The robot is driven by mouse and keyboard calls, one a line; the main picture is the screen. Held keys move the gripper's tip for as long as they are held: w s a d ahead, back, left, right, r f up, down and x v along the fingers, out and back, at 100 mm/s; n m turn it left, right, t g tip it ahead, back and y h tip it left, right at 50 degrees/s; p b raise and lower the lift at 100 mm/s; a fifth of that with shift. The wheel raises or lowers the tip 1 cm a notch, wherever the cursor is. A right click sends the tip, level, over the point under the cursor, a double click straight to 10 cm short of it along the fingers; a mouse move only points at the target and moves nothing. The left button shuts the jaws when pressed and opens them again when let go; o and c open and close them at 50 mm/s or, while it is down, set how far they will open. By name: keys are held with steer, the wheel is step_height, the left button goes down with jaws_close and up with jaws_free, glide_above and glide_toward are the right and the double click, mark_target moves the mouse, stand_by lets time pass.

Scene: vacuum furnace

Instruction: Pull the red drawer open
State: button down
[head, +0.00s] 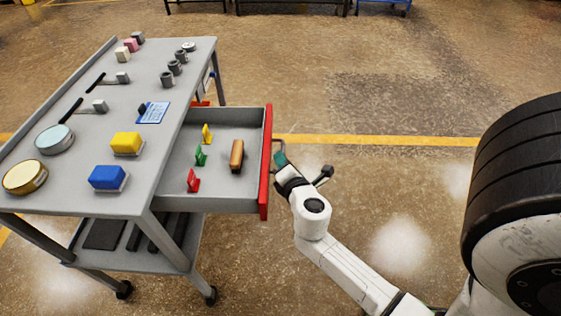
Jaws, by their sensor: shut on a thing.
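The red drawer (266,165) extends out of the right side of the grey cart, with its red front facing right and its grey tray showing. My gripper (281,158) is at the outer face of the red front, near the handle. It is shut on the drawer handle (280,143), which is partly hidden by the gripper. Inside the drawer are a yellow piece (207,133), a green piece (201,156), a red piece (193,181) and a brown block (237,156).
The grey cart (60,188) carries a yellow block (127,143), a blue block (107,178), round tins, hammers and small cylinders on top. Its lower shelf holds dark items. Open floor lies right of the drawer; a large black wheel-like part of mine fills the right edge.

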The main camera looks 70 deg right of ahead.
steer(key=c, duration=1.4)
jaws_free()
steer(key=shift+c, duration=0.2)
steer(key=b+v, duration=0.1)
steer(key=v, duration=1)
steer(key=shift+d, duration=0.1)
